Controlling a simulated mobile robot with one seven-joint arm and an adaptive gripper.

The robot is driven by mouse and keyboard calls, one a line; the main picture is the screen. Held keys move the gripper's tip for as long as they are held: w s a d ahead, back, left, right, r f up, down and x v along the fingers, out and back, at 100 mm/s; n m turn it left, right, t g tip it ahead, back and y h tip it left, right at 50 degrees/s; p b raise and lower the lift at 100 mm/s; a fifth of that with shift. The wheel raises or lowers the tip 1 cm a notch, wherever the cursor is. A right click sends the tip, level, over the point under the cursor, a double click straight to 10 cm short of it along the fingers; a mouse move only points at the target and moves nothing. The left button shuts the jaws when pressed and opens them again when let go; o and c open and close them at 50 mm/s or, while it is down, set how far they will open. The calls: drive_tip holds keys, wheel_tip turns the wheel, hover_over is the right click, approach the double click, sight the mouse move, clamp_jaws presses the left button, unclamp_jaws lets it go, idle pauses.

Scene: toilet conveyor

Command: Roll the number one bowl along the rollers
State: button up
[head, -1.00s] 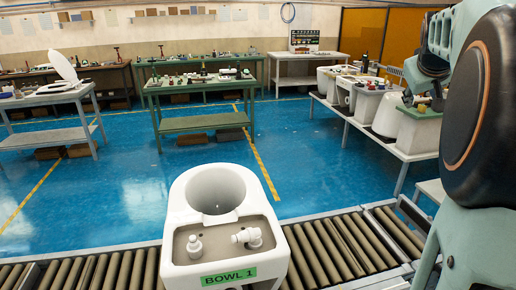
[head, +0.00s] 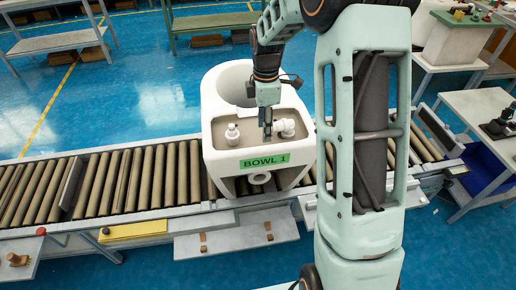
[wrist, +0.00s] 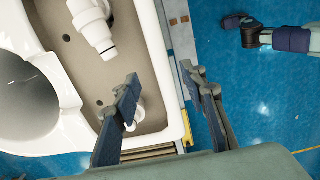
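The number one bowl (head: 222,108), white with a green "BOWL 1" label (head: 264,161), stands upright on the rollers. Its round opening is at the back. Its shallow grey tank recess at the front holds two white fittings. My gripper (head: 266,125) is over the tank part in the head view. In the wrist view my gripper (wrist: 161,76) is open. One finger is over the recess beside a white fitting, and the other is past the tank's outer wall (wrist: 160,60). The wall shows between the fingers; I cannot tell whether they touch it.
The roller conveyor (head: 130,185) runs left and right of the bowl, with bare rollers to the left. A dark crosspiece (head: 72,185) stands across the rollers at left. A table (head: 485,120) stands at right.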

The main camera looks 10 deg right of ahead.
sight(265, 147)
wheel_tip(265, 147, down, 10)
drive_tip(key=shift+d+p, duration=0.1)
drive_tip(key=shift+p, duration=0.4)
drive_tip(key=shift+c, duration=0.6)
clamp_jaws()
